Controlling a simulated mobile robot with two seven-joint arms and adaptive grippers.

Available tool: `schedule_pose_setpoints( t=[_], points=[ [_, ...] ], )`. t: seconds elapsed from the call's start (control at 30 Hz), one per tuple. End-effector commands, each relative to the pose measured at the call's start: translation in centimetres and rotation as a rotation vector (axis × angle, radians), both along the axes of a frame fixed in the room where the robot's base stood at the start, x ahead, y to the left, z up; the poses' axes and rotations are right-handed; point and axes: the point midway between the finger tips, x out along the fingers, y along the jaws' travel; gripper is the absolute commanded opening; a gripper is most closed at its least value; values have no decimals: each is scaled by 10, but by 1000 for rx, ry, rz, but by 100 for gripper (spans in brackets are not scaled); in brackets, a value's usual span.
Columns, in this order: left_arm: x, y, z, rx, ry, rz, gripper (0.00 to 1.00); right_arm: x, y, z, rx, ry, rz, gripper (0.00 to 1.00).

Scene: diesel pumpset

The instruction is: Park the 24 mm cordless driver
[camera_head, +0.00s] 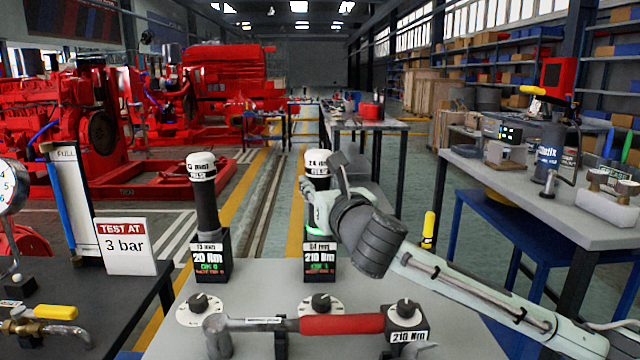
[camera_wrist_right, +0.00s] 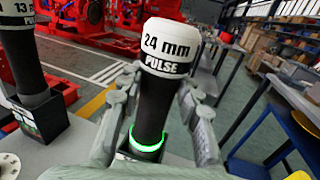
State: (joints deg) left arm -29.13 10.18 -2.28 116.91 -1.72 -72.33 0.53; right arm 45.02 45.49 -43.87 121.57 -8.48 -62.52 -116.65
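The 24 mm cordless driver (camera_head: 317,160) has a white cap and a black body. It stands upright in its dark dock (camera_head: 320,259), marked 24 mm and 210 Nm, at the middle of the grey table. The wrist view shows the driver (camera_wrist_right: 164,50) between the fingers of my right gripper (camera_wrist_right: 157,84). A green ring glows at its base. The fingers stand either side of the body and look spread, with narrow gaps. In the head view my right gripper (camera_head: 316,192) partly hides the driver. My left gripper is out of view.
A 13 mm driver (camera_head: 205,195) stands in its 20 Nm dock (camera_head: 212,255) to the left. A red-handled wrench (camera_head: 342,324) lies along the table front near several dials. A "TEST AT 3 bar" sign (camera_head: 125,246) stands at left. Red pumpsets (camera_head: 100,130) stand behind.

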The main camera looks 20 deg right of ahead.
Motion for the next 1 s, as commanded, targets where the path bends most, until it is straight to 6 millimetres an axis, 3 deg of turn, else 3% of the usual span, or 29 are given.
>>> schedule_pose_setpoints(
  t=[0.03, 0.17, 0.57, 1.0],
  points=[
    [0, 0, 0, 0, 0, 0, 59, 0, 0, 2, 0, -3, 0, 41],
    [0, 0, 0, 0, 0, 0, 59, 0, 0, 1, 0, -1, 0, 57],
    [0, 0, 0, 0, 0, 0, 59, -8, 0, -3, -1, 6, -1, 57],
    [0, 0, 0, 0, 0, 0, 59, -94, 1, 0, -1, 2, 1, 57]
  ],
)
